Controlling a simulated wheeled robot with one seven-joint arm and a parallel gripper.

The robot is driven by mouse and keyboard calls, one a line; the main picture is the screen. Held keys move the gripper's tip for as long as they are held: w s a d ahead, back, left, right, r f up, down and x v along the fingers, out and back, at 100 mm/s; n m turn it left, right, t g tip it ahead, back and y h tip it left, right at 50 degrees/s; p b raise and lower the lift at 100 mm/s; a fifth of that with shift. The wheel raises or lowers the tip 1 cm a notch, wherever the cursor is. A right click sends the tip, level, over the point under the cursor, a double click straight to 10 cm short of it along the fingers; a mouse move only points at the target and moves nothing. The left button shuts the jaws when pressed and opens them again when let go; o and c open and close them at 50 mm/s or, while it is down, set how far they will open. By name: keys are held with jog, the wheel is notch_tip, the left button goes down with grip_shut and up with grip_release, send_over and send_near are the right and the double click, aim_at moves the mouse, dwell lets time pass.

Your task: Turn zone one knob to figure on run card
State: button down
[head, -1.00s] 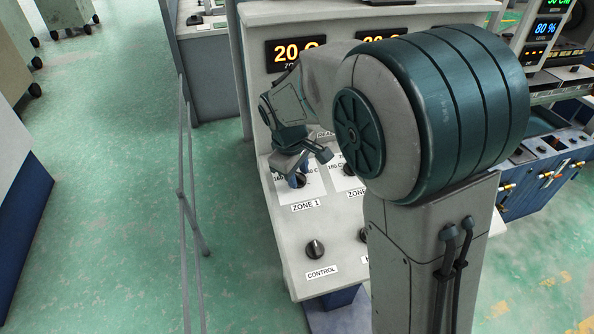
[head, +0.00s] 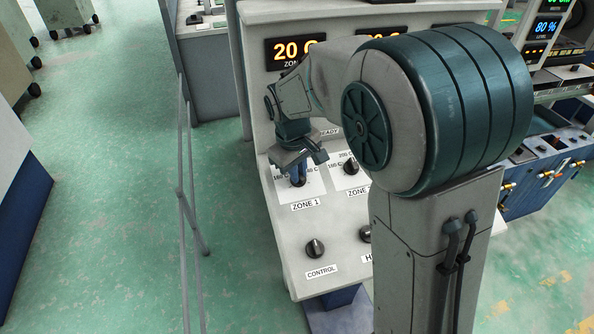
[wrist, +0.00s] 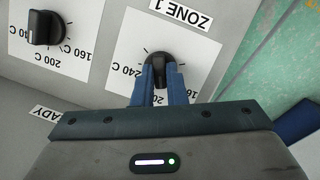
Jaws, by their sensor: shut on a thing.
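The zone one knob (wrist: 157,66) is black and sits on a white dial plate marked in degrees C on the sloped console. My gripper (wrist: 160,82) has its blue fingers shut on this knob. In the head view my gripper (head: 298,175) is over the ZONE 1 plate (head: 304,195), and most of the knob is hidden behind the fingers. The knob's pointer mark cannot be made out in either view. No run card can be made out.
The zone two knob (head: 351,166) stands just right of zone one. The CONTROL knob (head: 315,249) is lower on the panel, with another knob (head: 365,234) to its right. A grey rail (head: 187,200) stands left of the console. Green floor (head: 110,200) beyond it is open.

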jog(key=m, duration=0.3)
jog(key=m+y+b, duration=0.1)
jog(key=m, duration=0.2)
jog(key=shift+w+d+g+y, duration=0.1)
jog(key=shift+d+g+y, duration=0.1)
jog(key=shift+g+y, duration=0.15)
jog(key=m, duration=0.3)
jog(key=m+y+b, duration=0.1)
jog(key=m, duration=0.2)
jog(key=shift+d+y, duration=0.15)
jog(key=shift+y, duration=0.1)
jog(key=c, duration=1.5)
grip_release()
jog(key=shift+o, duration=0.2)
jog(key=v, duration=1.4)
jog(key=shift+b, duration=0.4)
jog(key=shift+d+f, duration=0.1)
